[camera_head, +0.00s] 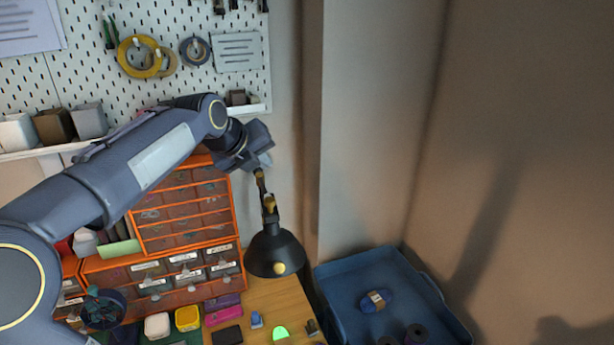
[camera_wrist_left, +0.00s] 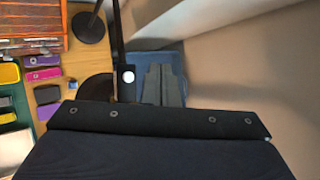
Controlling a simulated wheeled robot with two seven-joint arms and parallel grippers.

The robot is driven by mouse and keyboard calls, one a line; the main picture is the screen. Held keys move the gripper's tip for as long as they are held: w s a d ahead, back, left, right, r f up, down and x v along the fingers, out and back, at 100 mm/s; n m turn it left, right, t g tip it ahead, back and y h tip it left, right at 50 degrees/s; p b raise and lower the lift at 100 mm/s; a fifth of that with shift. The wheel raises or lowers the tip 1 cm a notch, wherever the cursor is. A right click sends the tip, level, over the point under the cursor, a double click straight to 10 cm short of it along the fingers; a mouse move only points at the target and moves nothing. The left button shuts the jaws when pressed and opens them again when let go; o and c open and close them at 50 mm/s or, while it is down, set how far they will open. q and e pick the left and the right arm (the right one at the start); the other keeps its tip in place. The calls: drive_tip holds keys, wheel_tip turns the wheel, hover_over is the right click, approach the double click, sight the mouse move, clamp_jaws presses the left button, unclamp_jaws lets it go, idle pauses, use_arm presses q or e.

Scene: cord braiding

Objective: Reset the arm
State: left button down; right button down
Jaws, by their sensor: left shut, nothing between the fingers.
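My left arm comes in from the left of the head view, raised over the wooden bench. Its gripper (camera_head: 264,160) is in front of the wall, right of the orange drawer cabinet and just above the black desk lamp (camera_head: 272,252). In the left wrist view the grey fingers (camera_wrist_left: 163,84) are together with nothing between them, and the blue tray (camera_wrist_left: 181,60) shows behind them. Whether the gripper touches the lamp arm I cannot tell. My right gripper is in neither view.
The orange drawer cabinet (camera_head: 183,218) stands on the wooden bench (camera_head: 285,297), with small coloured boxes in front. A blue tray (camera_head: 337,270) at the lower right holds a blue yarn ball (camera_head: 375,301) and dark spools. A pegboard (camera_head: 90,75) hangs behind.

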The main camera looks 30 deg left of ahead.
use_arm(q)
drive_tip(key=s+d+f+n+g+h, duration=0.1)
drive_tip(key=s+d+f+n+h, duration=0.1)
drive_tip(key=s+d+f+n, duration=0.7)
drive_tip(key=s+d+f+n+g+h, duration=0.2)
drive_tip(key=s+d+f+n, duration=0.7)
drive_tip(key=s+n, duration=0.6)
drive_tip(key=d+n, duration=0.2)
drive_tip(key=n, duration=0.2)
drive_tip(key=shift+s+d+g, duration=0.2)
drive_tip(key=shift+d+g, duration=0.05)
drive_tip(key=shift+g, duration=0.05)
